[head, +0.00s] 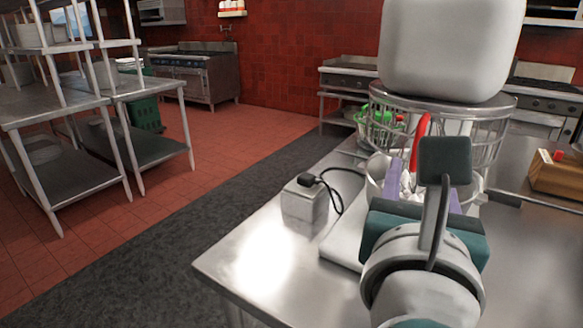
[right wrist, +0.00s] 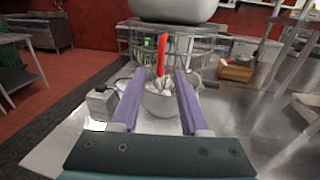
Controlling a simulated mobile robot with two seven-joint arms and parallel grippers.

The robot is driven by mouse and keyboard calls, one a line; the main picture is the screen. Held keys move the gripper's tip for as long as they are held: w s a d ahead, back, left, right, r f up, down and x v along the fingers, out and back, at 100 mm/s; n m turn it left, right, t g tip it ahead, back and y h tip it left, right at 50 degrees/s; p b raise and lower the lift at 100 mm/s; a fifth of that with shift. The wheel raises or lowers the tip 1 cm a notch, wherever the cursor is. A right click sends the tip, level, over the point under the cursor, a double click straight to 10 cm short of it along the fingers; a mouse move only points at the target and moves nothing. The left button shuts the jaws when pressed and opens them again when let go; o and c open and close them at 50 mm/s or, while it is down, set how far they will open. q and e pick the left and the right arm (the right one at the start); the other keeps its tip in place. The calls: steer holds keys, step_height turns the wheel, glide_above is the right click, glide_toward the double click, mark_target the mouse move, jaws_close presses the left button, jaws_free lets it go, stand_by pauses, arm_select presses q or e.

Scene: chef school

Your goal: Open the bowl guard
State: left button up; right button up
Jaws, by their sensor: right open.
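The bowl guard is a round wire cage (head: 492,128) below the white mixer head (head: 452,45); it also shows in the right wrist view (right wrist: 205,48). A red upright handle-like part (right wrist: 161,56) stands at the front of the guard; its top shows in the head view (head: 423,126). The metal mixing bowl (right wrist: 161,104) with a whisk is below. My right gripper (right wrist: 158,82) points at the guard with its two purple fingers apart. The red part appears between the fingers in the wrist view; I cannot tell whether they touch it. My left gripper is not in view.
A grey box (head: 304,202) with a black plug and cable stands on the steel table (head: 240,262), left of the mixer. A wooden box (head: 556,177) sits at the right. Steel shelves (head: 60,105) stand at the left. The table's front left is clear.

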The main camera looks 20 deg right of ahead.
mark_target(414, 162)
steer(key=p+x, duration=0.1)
steer(key=x, duration=0.9)
steer(key=shift+d+r, duration=0.1)
steer(key=shift+r, duration=0.05)
steer(key=shift+s, duration=0.1)
steer(key=shift+c, duration=0.3)
jaws_close()
stand_by(0.6)
